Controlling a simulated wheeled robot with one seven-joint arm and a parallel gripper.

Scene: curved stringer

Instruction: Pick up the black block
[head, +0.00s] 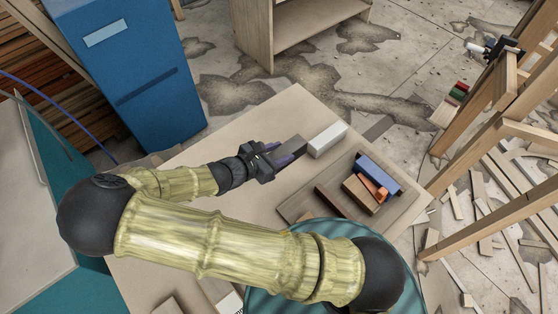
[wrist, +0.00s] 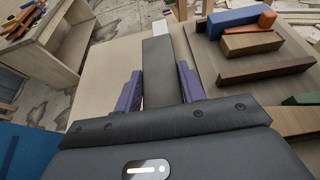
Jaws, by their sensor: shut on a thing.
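The black block (head: 292,146), a long dark grey bar, is at the end of my gripper (head: 280,156) over the pale tabletop in the head view. In the wrist view the block (wrist: 158,62) runs lengthwise between the two purple fingers of my gripper (wrist: 160,75), which is shut on it. Its far end points towards a white block (head: 327,140), which also shows in the wrist view (wrist: 160,27). Its near end is hidden by the gripper body. I cannot tell whether the block touches the tabletop.
To the right on the table (head: 290,103), a flat board (head: 298,205) bears a blue block (head: 379,174), an orange piece (head: 372,187) and brown blocks. A blue cabinet (head: 135,75) and a wooden shelf unit (head: 300,22) stand beyond. Wooden trestles and scraps are at the right.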

